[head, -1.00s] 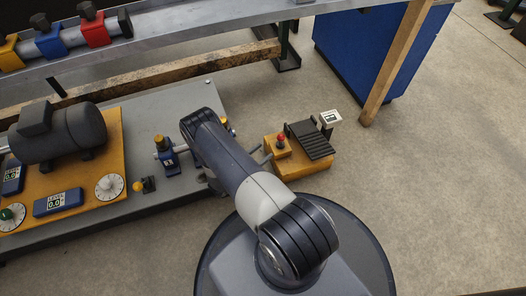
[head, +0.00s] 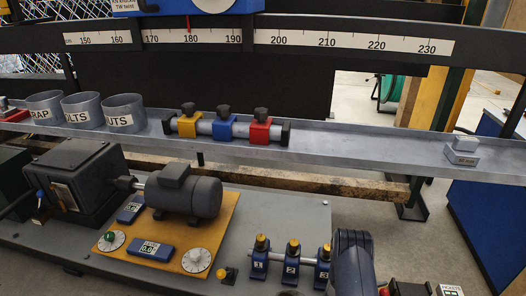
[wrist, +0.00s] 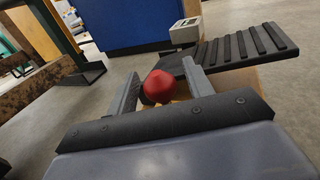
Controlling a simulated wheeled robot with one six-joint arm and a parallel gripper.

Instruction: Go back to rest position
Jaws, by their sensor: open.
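My gripper (wrist: 161,69) is open in the wrist view, with its two grey fingers apart. A red rounded knob (wrist: 158,87) shows between and beyond the fingers. I cannot tell whether they touch it, but the jaws are not closed on it. In the head view my dark blue arm rises at the bottom right, and my gripper is hidden or out of frame there.
A black ribbed pedal-like plate (wrist: 240,47) lies right of the knob. A metal shelf (head: 370,147) holds cups and yellow, blue and red clamps. Numbered blue posts (head: 291,265) stand close left of my arm. Open floor lies around the blue cabinet (wrist: 142,20).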

